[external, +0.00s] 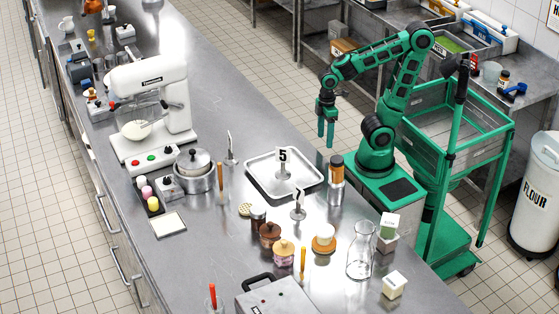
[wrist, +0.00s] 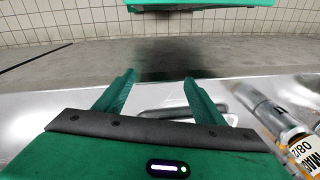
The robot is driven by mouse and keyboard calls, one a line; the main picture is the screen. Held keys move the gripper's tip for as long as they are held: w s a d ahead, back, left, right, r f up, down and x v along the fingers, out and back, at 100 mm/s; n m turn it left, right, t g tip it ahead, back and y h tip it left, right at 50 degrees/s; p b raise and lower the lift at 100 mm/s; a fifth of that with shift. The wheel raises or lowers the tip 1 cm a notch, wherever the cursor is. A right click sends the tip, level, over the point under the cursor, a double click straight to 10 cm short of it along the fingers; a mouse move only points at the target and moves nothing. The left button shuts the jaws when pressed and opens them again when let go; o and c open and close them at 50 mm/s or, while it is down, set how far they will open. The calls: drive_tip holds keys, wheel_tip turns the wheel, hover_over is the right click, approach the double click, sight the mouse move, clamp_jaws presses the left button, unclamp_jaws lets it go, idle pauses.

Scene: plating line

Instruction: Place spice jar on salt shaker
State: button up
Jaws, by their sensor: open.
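A jar with a dark lid and an orange and white label (external: 337,172), which looks like the spice jar, stands upright on top of a steel cylinder (external: 335,194), which looks like the salt shaker. The two line up as one column near the counter's right edge. In the wrist view the label (wrist: 301,148) and the steel body (wrist: 262,108) show at the lower right, outside my fingers. My gripper (external: 326,142) is raised above and behind the column, apart from it, fingers pointing down. In the wrist view my gripper (wrist: 159,80) is open with nothing between its fingers.
A steel tray (external: 263,189) with a number 5 stand lies left of the column. A number stand (external: 298,208), a wooden-lidded pot (external: 324,238) and a glass carafe (external: 361,252) stand in front. A mixer (external: 150,100) is farther left. The back counter middle is clear.

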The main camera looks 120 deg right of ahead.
drive_tip(key=s+d+m+h, duration=0.1)
drive_tip(key=s+d+m, duration=0.2)
drive_tip(key=s+m, duration=0.1)
drive_tip(key=shift+s+d+r+g, duration=0.25)
drive_tip(key=shift+s+d+g, duration=0.15)
drive_tip(key=shift+s, duration=0.35)
idle(0.6)
